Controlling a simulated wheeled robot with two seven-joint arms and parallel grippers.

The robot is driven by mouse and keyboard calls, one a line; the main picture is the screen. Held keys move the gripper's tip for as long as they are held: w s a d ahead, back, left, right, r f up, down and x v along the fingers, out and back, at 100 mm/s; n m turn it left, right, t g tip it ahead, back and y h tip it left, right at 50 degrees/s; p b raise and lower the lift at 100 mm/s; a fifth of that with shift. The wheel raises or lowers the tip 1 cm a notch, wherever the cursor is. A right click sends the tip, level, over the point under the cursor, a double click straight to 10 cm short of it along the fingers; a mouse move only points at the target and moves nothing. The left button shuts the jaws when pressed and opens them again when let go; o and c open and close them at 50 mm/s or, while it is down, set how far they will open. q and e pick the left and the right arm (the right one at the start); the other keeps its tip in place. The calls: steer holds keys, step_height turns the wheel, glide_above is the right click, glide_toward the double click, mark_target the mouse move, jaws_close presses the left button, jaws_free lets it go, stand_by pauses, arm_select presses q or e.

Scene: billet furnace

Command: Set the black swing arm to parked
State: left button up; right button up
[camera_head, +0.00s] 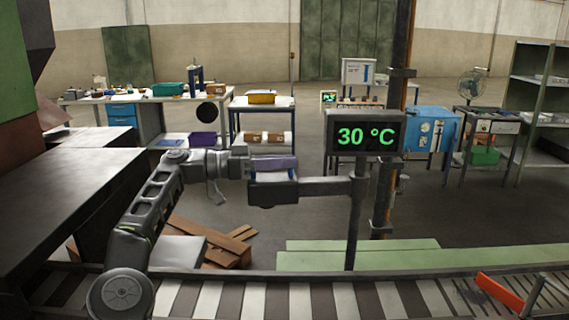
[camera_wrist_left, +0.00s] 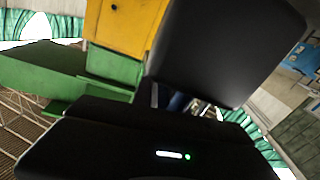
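The black swing arm (camera_head: 325,186) reaches left, roughly level, from an upright post (camera_head: 356,215) near the middle of the head view. A dark block (camera_head: 273,192) sits at its free end. My left arm comes in from the left, and my left gripper (camera_head: 272,172) is at that free end, touching or just above the block. A purple bar and a pale strip show there. In the left wrist view, a large black block (camera_wrist_left: 225,50) fills the upper middle, close to the camera. Whether the fingers are closed on the arm is hidden. My right gripper is out of view.
A display (camera_head: 365,137) reading 30 °C stands above the swing arm. A slatted conveyor (camera_head: 300,300) runs along the front, with an orange bar (camera_head: 500,292) at right. A dark table (camera_head: 60,205) is at left. Brown planks (camera_head: 205,243) lie on the floor.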

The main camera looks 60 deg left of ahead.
arm_select(q)
steer(key=shift+o, duration=1.3)
steer(key=shift+f, duration=0.15)
steer(key=shift+r, duration=0.45)
step_height(320, 180, up, 5)
steer(key=shift+d+f+p, duration=0.1)
steer(key=shift+f+p, duration=0.1)
steer(key=shift+p, duration=0.4)
step_height(320, 180, up, 3)
steer(key=p, duration=0.2)
steer(key=shift+r+p, duration=0.1)
steer(key=shift+p, duration=0.3)
steer(key=shift+r+p, duration=0.5)
steer(key=shift+r, duration=0.2)
steer(key=shift+f, duration=0.1)
